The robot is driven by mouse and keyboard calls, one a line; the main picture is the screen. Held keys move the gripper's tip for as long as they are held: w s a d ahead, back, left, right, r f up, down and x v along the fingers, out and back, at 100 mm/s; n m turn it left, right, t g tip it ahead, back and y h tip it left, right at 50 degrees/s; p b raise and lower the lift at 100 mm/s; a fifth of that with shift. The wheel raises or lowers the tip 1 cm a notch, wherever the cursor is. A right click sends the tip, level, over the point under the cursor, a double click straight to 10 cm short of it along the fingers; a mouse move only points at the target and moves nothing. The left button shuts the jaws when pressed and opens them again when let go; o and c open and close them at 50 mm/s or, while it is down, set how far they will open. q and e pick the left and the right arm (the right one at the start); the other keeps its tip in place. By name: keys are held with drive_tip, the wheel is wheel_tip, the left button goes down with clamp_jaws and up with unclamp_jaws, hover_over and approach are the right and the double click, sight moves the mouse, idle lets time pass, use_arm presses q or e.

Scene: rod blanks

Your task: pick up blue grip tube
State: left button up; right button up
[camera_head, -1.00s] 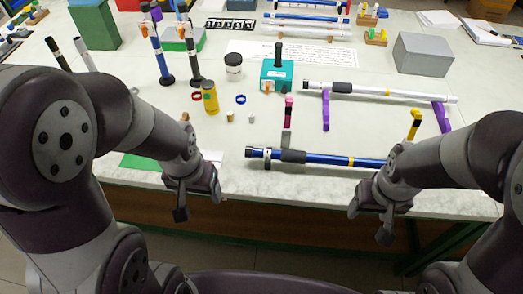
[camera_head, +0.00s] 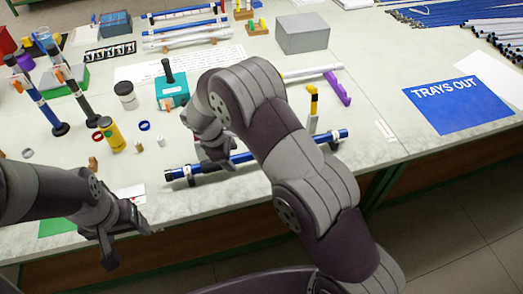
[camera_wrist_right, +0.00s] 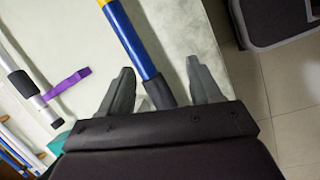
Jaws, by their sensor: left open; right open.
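A blue tube (camera_head: 240,158) with a dark grip section and a yellow band lies near the table's front edge. My right arm hides its middle in the head view. My right gripper (camera_head: 216,148) is over its left half, open. In the right wrist view the blue tube (camera_wrist_right: 128,38) runs down between the open fingers of the right gripper (camera_wrist_right: 162,88), without visible contact; a grey piece shows at its lower end. My left gripper (camera_head: 122,240) is open and empty, in front of the table's front edge at left.
A yellow-topped stand (camera_head: 313,103) is right behind the tube, and a purple support (camera_head: 338,90) farther back. A blue "TRAYS OUT" sheet (camera_head: 458,106) lies at right.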

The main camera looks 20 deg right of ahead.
sight(245, 155)
drive_tip(key=w+r+n+t, duration=0.1)
drive_tip(key=w+r+n, duration=0.1)
drive_tip(key=w+r, duration=0.15)
drive_tip(key=shift+n+h, duration=0.6)
drive_tip(key=shift+n, duration=0.1)
drive_tip(key=p+x, duration=0.1)
drive_tip(key=x, duration=0.3)
drive_tip(key=p+x, duration=0.1)
drive_tip(key=x, duration=0.3)
drive_tip(key=p+x, duration=0.1)
drive_tip(key=x, duration=0.3)
drive_tip(key=shift+s+d+f, duration=0.3)
drive_tip(key=shift+d+f, duration=0.05)
drive_tip(key=shift+w+d+f, duration=0.1)
drive_tip(key=shift+w+f, duration=0.05)
drive_tip(key=shift+f, duration=0.25)
drive_tip(key=c, duration=1.2)
